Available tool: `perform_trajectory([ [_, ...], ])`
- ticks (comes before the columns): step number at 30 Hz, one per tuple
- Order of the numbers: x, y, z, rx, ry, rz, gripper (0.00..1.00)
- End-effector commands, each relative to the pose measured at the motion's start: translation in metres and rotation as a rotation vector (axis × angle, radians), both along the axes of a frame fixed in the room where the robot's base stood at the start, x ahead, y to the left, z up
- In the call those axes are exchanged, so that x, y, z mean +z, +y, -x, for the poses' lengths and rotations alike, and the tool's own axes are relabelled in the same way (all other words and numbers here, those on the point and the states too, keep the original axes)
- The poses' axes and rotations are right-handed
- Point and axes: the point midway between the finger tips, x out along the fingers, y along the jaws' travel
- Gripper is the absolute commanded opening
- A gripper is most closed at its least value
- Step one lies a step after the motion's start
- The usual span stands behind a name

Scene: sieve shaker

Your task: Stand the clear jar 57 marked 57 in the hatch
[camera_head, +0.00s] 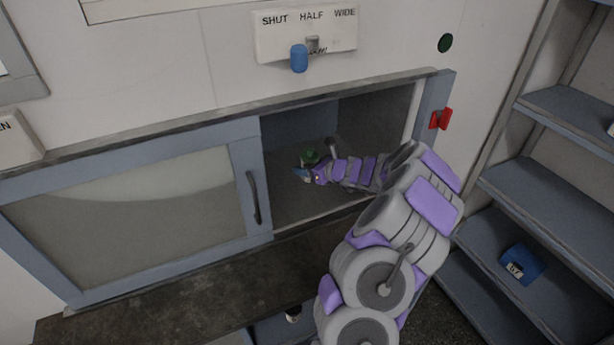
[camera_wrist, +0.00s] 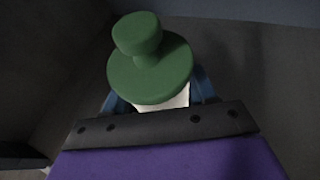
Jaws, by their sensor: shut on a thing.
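My gripper (camera_head: 305,172) reaches through the open right part of the hatch (camera_head: 290,210) and is inside it. It is shut on a jar with a green knobbed lid (camera_head: 311,156). In the wrist view the green lid (camera_wrist: 150,75) sits just beyond my gripper's dark edge, with a pale strip of the jar (camera_wrist: 165,103) and bits of blue finger (camera_wrist: 203,85) below it. The jar's marking is hidden, and I cannot tell whether its base touches the hatch floor.
The sliding door (camera_head: 130,210) with its dark handle (camera_head: 254,197) covers the left part of the hatch. A blue lever (camera_head: 299,58) hangs below the SHUT HALF WIDE plate (camera_head: 305,32). A red catch (camera_head: 440,119) is at right. Shelves (camera_head: 555,190) hold a blue box (camera_head: 522,264).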

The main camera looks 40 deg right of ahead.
Motion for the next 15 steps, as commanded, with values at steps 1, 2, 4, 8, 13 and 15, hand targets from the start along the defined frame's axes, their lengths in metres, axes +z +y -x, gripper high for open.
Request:
perform_trajectory([
  [1, -0.005, 0.0, -0.002, 0.0, 0.0, 0.0, 0.21],
  [2, -0.011, 0.0, -0.001, 0.0, 0.001, -0.001, 0.21],
  [4, -0.023, 0.0, -0.001, 0.0, 0.002, -0.001, 0.21],
  [8, -0.038, 0.0, -0.001, 0.0, 0.003, 0.0, 0.21],
  [13, -0.036, 0.0, -0.001, -0.001, 0.002, 0.002, 0.21],
  [15, -0.036, 0.0, -0.001, -0.001, 0.002, 0.002, 0.21],
])
